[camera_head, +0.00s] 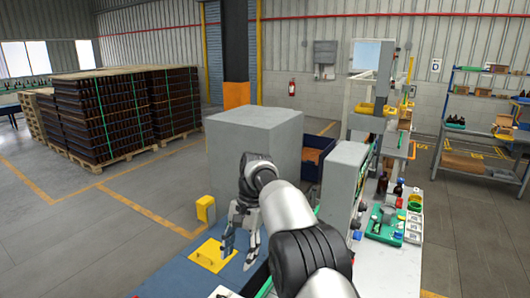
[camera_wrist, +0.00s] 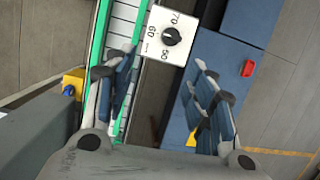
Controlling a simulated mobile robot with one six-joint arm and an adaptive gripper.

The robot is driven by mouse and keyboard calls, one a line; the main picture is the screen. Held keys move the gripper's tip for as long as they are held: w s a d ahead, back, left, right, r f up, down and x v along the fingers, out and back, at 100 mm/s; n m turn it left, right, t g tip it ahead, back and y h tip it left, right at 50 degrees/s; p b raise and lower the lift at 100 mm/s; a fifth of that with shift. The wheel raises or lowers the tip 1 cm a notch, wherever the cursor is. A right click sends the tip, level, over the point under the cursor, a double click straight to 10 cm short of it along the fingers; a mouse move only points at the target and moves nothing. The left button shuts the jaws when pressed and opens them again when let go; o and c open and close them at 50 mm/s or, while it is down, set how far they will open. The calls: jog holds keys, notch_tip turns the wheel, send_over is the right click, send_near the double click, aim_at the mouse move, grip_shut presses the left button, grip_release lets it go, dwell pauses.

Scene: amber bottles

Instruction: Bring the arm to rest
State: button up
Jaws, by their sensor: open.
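My gripper (camera_head: 241,240) hangs at the end of my silver and black arm, above the blue bench top near a yellow plate (camera_head: 213,255). In the wrist view my gripper (camera_wrist: 160,95) is open, its two fingers wide apart with nothing between them. Below the gap are a white dial panel (camera_wrist: 167,37) marked with numbers and a conveyor with green edges (camera_wrist: 100,30). Amber bottles (camera_head: 390,184) stand on the bench to the right, apart from my gripper.
A large grey box (camera_head: 254,140) stands just behind my gripper. A grey upright housing (camera_head: 343,180) is to the right of my arm. A green tray (camera_head: 385,226) lies on the right bench. Stacked pallets of bottles (camera_head: 110,110) stand far left, with open floor before them.

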jog(key=s+d+r+n+t+b, duration=0.1)
jog(key=s+d+r+t+b, duration=0.2)
jog(key=s+d, duration=0.4)
jog(key=s+d+r+n+t+b, duration=0.1)
jog(key=s+d+r+b, duration=0.3)
jog(key=s+d+r, duration=0.25)
jog(key=s+d+f+n+t+b, duration=0.1)
jog(key=s+d+f+b, duration=0.1)
jog(key=s+f, duration=0.2)
jog(key=s+d+f+n+t+h+b, duration=0.1)
jog(key=s+f, duration=0.4)
jog(key=s, duration=0.6)
jog(key=s+d+f+n+t+h+b, duration=0.1)
jog(key=s+d+f+b, duration=0.2)
jog(key=s+d+f, duration=0.2)
jog(key=s, duration=0.2)
jog(key=shift+s+d+b, duration=0.2)
jog(key=shift+s+b, duration=0.1)
jog(key=shift+b, duration=0.05)
jog(key=shift+c, duration=0.6)
